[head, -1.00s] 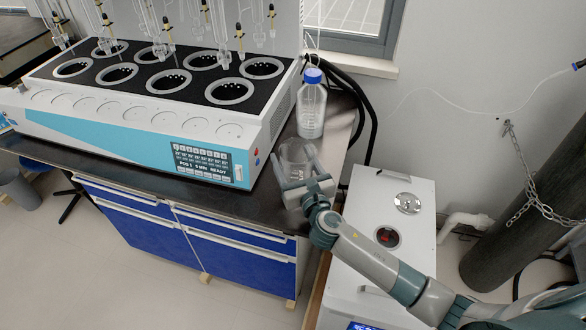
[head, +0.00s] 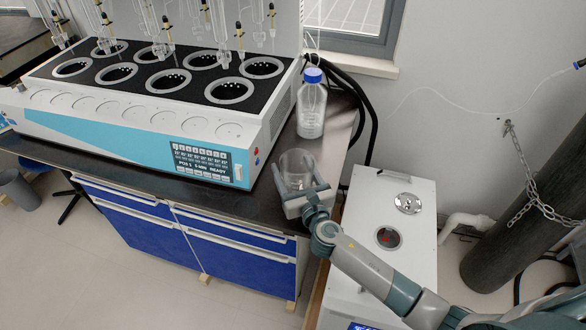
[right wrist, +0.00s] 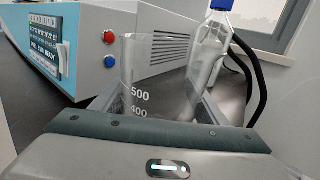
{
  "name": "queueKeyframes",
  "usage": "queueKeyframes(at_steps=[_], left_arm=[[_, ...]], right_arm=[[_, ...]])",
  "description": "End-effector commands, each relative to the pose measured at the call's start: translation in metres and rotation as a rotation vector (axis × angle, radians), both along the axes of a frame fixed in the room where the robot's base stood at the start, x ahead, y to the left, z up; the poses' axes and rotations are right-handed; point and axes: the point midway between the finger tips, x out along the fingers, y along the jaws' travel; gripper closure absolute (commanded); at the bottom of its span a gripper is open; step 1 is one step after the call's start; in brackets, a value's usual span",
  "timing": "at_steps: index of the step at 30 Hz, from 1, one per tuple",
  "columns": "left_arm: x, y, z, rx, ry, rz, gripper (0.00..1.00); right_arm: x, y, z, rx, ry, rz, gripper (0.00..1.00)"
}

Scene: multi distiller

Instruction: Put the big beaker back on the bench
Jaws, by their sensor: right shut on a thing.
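The big beaker (head: 297,163) is clear glass and upright, over the bench's right end, in front of the blue-capped bottle. My right gripper (head: 303,182) is shut on it, with a finger on each side. The gripper hides the beaker's lower part, so I cannot tell whether its base touches the dark bench top (head: 262,203). In the right wrist view the beaker (right wrist: 150,72) stands upright between the fingers, its 500 and 400 marks showing. My left gripper is not in view.
The white and blue distiller (head: 150,120) fills the bench to the left. The blue-capped bottle (head: 312,108) stands close behind the beaker. A white machine (head: 385,215) stands right of the bench. A strip of bench along the front edge is clear.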

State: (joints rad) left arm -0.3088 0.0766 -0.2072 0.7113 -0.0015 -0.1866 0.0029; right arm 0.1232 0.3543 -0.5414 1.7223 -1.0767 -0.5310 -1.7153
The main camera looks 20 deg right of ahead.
Motion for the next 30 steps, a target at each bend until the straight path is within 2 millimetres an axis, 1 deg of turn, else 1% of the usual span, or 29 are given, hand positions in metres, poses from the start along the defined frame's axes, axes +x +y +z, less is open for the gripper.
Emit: queueKeyframes(at_steps=[6, 7, 9, 19, 24, 27, 30], left_arm=[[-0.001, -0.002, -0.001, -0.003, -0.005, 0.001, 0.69], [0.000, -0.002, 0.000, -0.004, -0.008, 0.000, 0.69], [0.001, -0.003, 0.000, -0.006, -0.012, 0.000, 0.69], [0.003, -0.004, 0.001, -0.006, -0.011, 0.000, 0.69], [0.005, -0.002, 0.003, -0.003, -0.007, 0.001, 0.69], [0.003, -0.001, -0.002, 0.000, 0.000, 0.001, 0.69], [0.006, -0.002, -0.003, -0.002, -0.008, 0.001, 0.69]], right_arm=[[0.000, 0.000, -0.002, 0.000, -0.001, 0.000, 0.71], [0.000, 0.000, -0.002, 0.000, 0.000, 0.000, 0.28], [0.000, 0.000, -0.002, 0.000, 0.000, 0.000, 0.14], [0.000, 0.000, -0.002, 0.000, 0.000, 0.000, 0.14], [0.000, 0.000, 0.002, 0.000, 0.000, 0.000, 0.14], [-0.012, 0.000, -0.001, 0.000, 0.001, 0.000, 0.14], [-0.026, -0.001, -0.001, 0.000, 0.001, 0.002, 0.14]])
